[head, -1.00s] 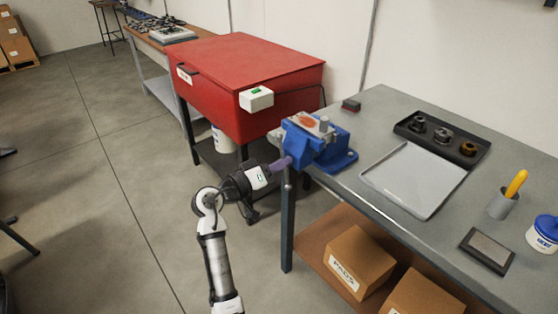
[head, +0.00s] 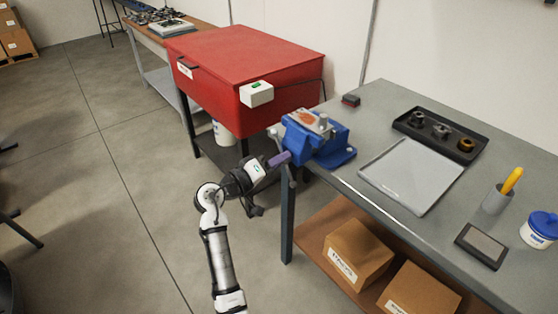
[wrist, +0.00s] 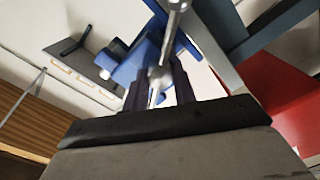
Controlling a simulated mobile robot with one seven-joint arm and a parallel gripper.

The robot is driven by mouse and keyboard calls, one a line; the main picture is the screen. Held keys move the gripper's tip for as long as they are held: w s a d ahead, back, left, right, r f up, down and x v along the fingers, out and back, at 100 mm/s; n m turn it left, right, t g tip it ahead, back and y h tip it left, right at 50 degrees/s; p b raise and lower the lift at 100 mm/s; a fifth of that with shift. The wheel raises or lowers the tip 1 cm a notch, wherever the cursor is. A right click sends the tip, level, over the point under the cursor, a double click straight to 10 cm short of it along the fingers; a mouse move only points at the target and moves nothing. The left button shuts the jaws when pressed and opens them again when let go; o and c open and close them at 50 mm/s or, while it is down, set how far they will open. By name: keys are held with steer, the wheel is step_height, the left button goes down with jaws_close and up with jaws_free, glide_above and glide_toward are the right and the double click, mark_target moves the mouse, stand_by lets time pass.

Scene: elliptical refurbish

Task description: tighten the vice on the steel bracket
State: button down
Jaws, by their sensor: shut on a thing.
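The blue vice (head: 325,150) is mounted on the near left corner of the grey workbench. A steel bracket (head: 303,118) with a rusty orange patch sits at the top of its jaws; how firmly it is clamped I cannot tell. My gripper (head: 281,158) is at the vice's front. In the wrist view, its dark purple fingers (wrist: 160,88) are shut on the vice handle, a shiny metal bar (wrist: 176,28). The blue vice body (wrist: 132,66) shows behind. The bracket is not clear in the wrist view.
A red cabinet (head: 245,65) with a white box (head: 256,93) on its side stands left of the vice. On the workbench (head: 375,105) are a grey tray (head: 410,177), a black parts tray (head: 465,135) and a yellow-handled tool (head: 512,181). Cardboard boxes (head: 358,252) sit below.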

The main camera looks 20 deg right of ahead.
steer(key=c, duration=1.5)
jaws_free()
steer(key=shift+a+f, duration=0.15)
steer(key=shift+f, duration=0.05)
steer(key=o, duration=0.4)
steer(key=shift+a+r, duration=0.1)
steer(key=shift+c, duration=0.2)
steer(key=b+v, duration=0.3)
steer(key=v, duration=1)
steer(key=shift+s+a+b, duration=0.15)
steer(key=shift+a+b, duration=0.15)
steer(key=shift+b, duration=0.1)
steer(key=shift+r, duration=0.1)
